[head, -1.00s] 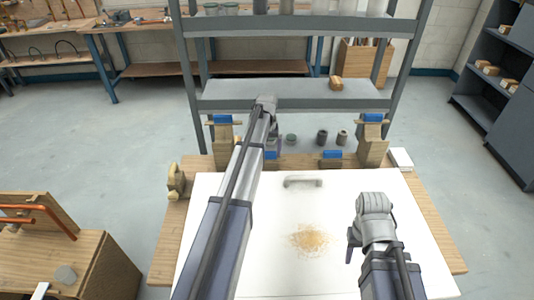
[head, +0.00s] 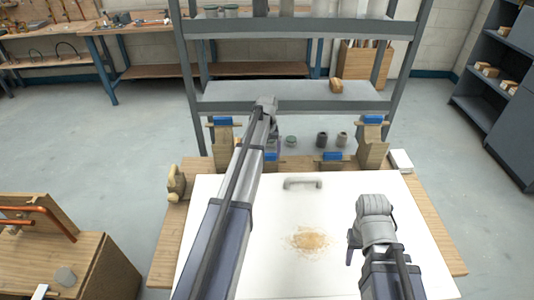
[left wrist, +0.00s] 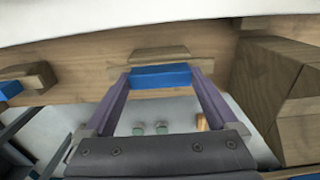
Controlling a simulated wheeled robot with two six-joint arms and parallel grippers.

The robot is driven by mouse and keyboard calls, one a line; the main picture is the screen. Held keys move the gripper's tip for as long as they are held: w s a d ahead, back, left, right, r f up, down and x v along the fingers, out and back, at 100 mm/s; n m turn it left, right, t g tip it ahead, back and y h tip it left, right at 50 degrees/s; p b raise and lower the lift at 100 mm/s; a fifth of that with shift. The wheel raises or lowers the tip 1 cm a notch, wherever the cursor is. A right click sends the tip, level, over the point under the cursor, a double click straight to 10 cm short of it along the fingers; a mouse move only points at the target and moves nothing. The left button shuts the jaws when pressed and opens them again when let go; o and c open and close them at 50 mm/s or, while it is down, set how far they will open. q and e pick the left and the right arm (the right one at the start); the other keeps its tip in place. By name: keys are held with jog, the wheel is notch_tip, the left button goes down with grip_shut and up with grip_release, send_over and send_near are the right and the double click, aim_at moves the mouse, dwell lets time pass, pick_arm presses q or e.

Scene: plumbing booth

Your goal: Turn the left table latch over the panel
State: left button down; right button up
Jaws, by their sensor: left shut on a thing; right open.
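The white panel (head: 330,220) lies flat on the wooden table, with a grey handle (head: 303,182) near its far side. The left table latch, a wooden piece with a blue grip (head: 270,157), sits at the table's far edge; its blue grip also shows in the left wrist view (left wrist: 161,77). My left gripper (head: 273,148) is shut on that blue grip, one purple finger at each end, and is partly hidden by my arm in the head view. Whether the latch overlaps the panel is hard to tell. My right gripper (head: 354,246) is open and empty above the panel's right side.
A second blue-topped latch (head: 332,155) sits to the right on the far edge. Wooden posts with blue parts stand at the left (head: 222,140) and right (head: 371,145). A brown patch (head: 309,240) marks the panel. A grey shelf rack (head: 290,95) stands behind.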

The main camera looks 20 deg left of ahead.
pick_arm(q)
jog(key=shift+n, duration=0.4)
jog(key=n, duration=0.7)
jog(key=shift+n, duration=0.3)
jog(key=n, duration=0.4)
jog(key=shift+n, duration=2)
grip_release()
